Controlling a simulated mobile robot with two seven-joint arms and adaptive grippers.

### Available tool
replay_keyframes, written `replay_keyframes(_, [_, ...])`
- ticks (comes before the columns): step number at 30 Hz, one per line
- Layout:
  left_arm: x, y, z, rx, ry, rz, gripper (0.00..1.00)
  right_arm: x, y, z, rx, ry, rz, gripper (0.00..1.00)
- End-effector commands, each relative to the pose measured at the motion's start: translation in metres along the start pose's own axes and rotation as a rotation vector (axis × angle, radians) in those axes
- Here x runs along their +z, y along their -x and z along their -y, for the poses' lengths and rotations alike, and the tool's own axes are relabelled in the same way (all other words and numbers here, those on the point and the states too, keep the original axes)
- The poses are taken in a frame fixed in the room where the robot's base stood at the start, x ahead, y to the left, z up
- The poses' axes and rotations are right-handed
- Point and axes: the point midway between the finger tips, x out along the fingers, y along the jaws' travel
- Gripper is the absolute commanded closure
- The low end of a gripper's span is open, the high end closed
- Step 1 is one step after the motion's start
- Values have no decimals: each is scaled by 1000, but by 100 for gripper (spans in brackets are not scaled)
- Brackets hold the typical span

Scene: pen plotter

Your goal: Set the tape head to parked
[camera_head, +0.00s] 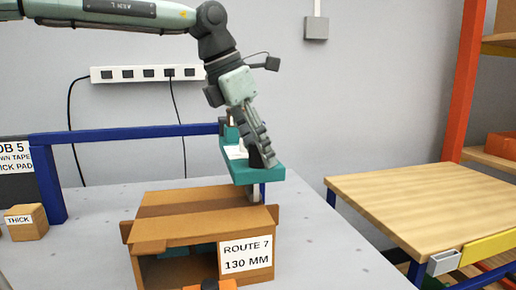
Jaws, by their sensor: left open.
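The teal tape head (246,174) sits behind the open cardboard box, at the right end of the blue rail (130,133). A white part shows on its left side. My left gripper (262,150) reaches down from the upper left, its dark fingers over the tape head. It is open, and I cannot tell whether it touches the head. The fingers hide part of the head.
A small THICK box (26,222) is at the left. A wooden tabletop (430,205) is at the right. The grey table (330,255) is clear right of the box.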

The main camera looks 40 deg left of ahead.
Motion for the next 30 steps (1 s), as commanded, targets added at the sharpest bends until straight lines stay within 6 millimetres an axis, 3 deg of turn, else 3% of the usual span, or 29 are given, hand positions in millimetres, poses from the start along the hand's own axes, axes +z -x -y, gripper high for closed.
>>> replay_keyframes(2, [0, 0, 0, 0, 0, 0, 49, -1, 0, 0, 0, 0, -2, 100])
replay_keyframes(14, [0, 0, 0, -1, 0, 0, 99, -8, 1, -1, 1, -1, -12, 100])
replay_keyframes(24, [-2, 1, 0, 0, 0, 0, 100, -6, 0, -1, 1, 0, -9, 100])
replay_keyframes(30, [-15, 6, -3, -1, 0, 1, 100, -2, 0, 0, 2, 1, 0, 100])
